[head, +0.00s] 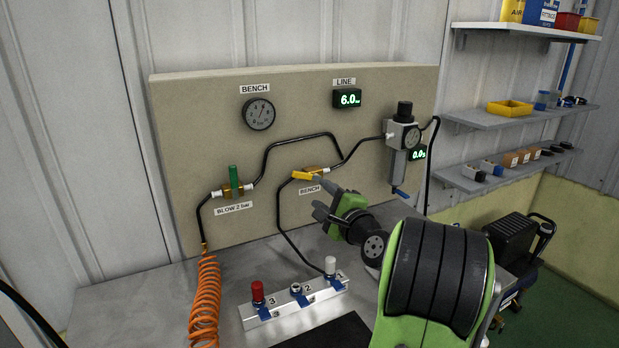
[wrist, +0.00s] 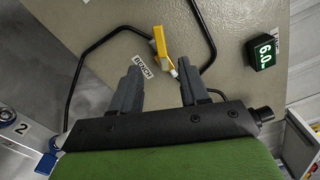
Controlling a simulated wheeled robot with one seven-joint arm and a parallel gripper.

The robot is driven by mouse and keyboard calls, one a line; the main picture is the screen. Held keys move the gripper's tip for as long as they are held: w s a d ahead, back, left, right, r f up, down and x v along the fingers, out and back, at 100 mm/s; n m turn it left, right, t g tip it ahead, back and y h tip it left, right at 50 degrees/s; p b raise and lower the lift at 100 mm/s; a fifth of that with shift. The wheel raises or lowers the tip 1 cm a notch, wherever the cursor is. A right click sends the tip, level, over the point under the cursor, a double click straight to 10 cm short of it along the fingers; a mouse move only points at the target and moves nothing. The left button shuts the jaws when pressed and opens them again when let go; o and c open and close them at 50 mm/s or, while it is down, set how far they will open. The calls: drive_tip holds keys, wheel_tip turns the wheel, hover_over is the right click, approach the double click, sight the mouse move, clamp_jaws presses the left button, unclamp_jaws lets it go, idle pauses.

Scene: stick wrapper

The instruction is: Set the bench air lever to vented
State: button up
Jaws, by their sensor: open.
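The bench air lever is a yellow handle (head: 306,176) on a small brass valve (head: 317,169), above the BENCH label (head: 309,189) on the beige panel. In the head view the handle points left and slightly up from my gripper's fingertips. In the wrist view the yellow lever (wrist: 160,42) lies beyond the fingertips, between their lines, nearer the right finger. My gripper (head: 318,196) is open, with nothing held; its two grey fingers also show in the wrist view (wrist: 158,78). Whether a fingertip touches the lever cannot be told.
A green-handled BLOW valve (head: 233,180) is left on the panel (head: 200,110). Black hoses (head: 278,150) run around the lever. The LINE display (head: 347,98) reads 6.0; the regulator (head: 403,135) stands right. A manifold (head: 290,305) with several couplings sits on the bench below.

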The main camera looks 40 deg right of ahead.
sight(302, 176)
drive_tip(key=p+x, duration=0.1)
drive_tip(key=x, duration=1)
clamp_jaws()
